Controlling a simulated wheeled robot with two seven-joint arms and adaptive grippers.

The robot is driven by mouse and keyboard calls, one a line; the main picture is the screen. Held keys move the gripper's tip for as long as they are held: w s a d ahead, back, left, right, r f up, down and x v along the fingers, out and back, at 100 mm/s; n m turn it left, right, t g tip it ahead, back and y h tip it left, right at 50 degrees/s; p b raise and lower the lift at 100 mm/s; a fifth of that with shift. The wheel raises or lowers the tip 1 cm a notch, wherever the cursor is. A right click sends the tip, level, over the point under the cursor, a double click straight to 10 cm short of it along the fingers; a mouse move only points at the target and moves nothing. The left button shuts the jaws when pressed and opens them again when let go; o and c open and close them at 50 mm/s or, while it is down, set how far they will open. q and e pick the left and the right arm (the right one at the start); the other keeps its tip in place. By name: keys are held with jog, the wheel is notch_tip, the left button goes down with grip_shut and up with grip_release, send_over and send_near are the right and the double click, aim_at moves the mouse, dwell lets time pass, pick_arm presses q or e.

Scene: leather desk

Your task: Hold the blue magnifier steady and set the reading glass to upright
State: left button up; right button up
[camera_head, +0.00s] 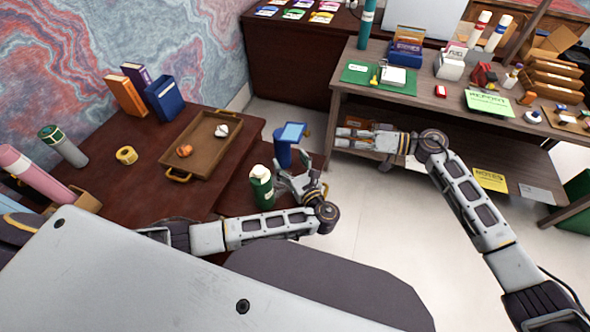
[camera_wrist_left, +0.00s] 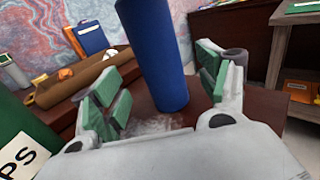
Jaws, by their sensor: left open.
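The blue magnifier appears to be the blue upright cylinder (camera_head: 282,153) with a light-blue square top (camera_head: 293,132), at the right edge of the dark desk. My left gripper (camera_head: 300,180) is open just in front of it. In the left wrist view the blue cylinder (camera_wrist_left: 153,60) stands beyond and between the spread green-padded fingers (camera_wrist_left: 165,90), with gaps on both sides. My right gripper (camera_head: 345,140) is empty to the right, over the gap before the shelf table; its finger opening is unclear. I cannot pick out a separate reading glass.
A green bottle (camera_head: 262,188) stands close left of my left gripper. A cluttered shelf table (camera_head: 430,102) is at the right.

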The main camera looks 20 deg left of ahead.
aim_at(286, 156)
pick_arm(q)
jog(key=shift+x, duration=3)
jog(key=c, duration=1.3)
jog(key=shift+c, duration=0.3)
pick_arm(e)
jog(key=shift+o, duration=0.5)
jog(key=shift+a, duration=0.1)
